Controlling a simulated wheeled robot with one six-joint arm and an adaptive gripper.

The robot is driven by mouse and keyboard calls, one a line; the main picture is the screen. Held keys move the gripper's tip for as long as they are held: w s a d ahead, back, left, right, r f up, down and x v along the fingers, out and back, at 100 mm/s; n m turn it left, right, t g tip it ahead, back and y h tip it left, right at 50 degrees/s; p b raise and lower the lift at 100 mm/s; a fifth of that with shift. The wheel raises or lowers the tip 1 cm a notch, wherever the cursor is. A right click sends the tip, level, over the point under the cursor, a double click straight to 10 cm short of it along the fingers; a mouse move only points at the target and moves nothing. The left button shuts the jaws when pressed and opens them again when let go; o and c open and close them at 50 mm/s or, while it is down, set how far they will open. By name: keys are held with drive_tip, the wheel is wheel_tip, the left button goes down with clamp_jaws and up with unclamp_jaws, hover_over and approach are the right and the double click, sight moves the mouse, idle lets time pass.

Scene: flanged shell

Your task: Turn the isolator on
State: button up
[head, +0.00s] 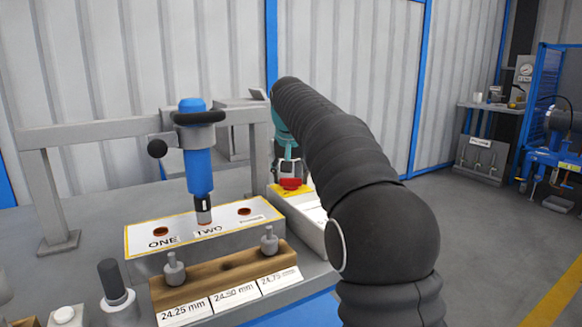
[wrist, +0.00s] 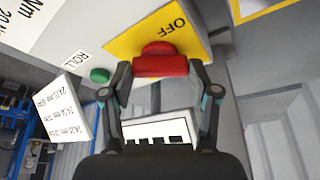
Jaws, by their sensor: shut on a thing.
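The isolator is a red rotary handle (wrist: 160,66) on a yellow plate (wrist: 122,42), seen in the wrist view. The word OFF is printed on the plate and appears upside down there. My gripper (wrist: 161,72) has one finger on each side of the handle and is shut on it. In the head view, the red handle (head: 290,184) and its yellow plate (head: 279,195) show just under my gripper (head: 288,172), to the left of my black arm. My arm hides part of that area.
A green button (wrist: 99,75) by a ROLL label is near the isolator. In the head view, a blue tool (head: 199,168) stands over a block marked ONE and TWO (head: 170,262). A wooden rack (head: 215,280) is in front. Floor at right is clear.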

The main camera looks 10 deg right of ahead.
drive_tip(key=m+h, duration=0.1)
drive_tip(key=m, duration=0.1)
drive_tip(key=m+g+p, duration=0.1)
drive_tip(key=m, duration=0.2)
drive_tip(key=shift+w+a+m+h, duration=0.1)
drive_tip(key=shift+a+m+h, duration=0.05)
drive_tip(key=shift+m+h, duration=0.2)
drive_tip(key=m+g, duration=0.1)
drive_tip(key=m, duration=0.1)
drive_tip(key=m+g+h, duration=0.1)
drive_tip(key=m, duration=0.2)
drive_tip(key=shift+m, duration=0.35)
drive_tip(key=o, duration=1.1)
drive_tip(key=shift+o, duration=0.2)
drive_tip(key=shift+h, duration=0.25)
